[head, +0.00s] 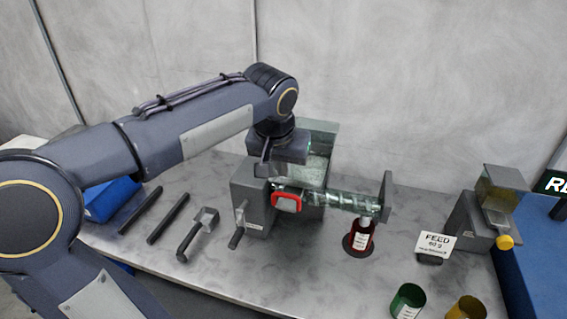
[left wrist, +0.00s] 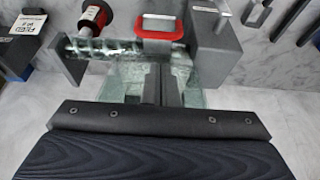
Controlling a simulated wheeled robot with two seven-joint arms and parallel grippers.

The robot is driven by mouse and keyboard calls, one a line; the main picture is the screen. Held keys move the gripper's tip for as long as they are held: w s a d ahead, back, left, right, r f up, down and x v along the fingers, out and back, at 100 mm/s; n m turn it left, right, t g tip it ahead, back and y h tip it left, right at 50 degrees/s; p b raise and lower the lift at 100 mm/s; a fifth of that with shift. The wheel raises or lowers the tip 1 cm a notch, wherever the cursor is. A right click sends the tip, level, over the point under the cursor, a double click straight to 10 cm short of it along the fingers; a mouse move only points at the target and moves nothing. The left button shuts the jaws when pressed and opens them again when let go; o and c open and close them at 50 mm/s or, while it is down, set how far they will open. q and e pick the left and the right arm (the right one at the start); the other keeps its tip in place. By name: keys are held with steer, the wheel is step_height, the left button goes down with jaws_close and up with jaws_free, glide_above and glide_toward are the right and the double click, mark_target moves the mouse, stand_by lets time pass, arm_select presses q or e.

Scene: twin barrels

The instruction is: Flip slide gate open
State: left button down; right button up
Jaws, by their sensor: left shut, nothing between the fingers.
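A grey machine (head: 257,207) carries a clear hopper (head: 318,135) and a clear horizontal barrel (head: 335,202) with a screw inside. A red-rimmed rectangular piece (head: 287,200) sits on the barrel's left end; it also shows in the left wrist view (left wrist: 160,27). I cannot tell for certain which part is the slide gate. My left gripper (head: 264,169) is shut and empty, pointing down at the hopper, just above and left of the red-rimmed piece. In the left wrist view its fingers (left wrist: 161,85) overlap the clear hopper. Whether they touch anything is hidden. My right gripper is not in view.
A red jar (head: 359,239) stands under the barrel's right end. A FEED card (head: 436,243), a smaller grey device with a yellow knob (head: 504,242), a green cup (head: 408,300) and a yellow cup (head: 467,309) are at right. Dark bars (head: 168,218) and a scoop-like tool (head: 199,232) lie left.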

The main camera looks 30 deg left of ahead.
arm_select(q)
glide_above(286, 203)
step_height(286, 203, down, 6)
steer(key=shift+f, duration=0.1)
stand_by(0.3)
steer(key=shift+s+d, duration=0.1)
steer(key=shift+s, duration=0.3)
steer(key=s, duration=0.2)
steer(key=s+d+b, duration=0.1)
steer(key=s, duration=0.2)
steer(key=shift+s+d+b, duration=0.2)
steer(key=shift+s+b, duration=0.1)
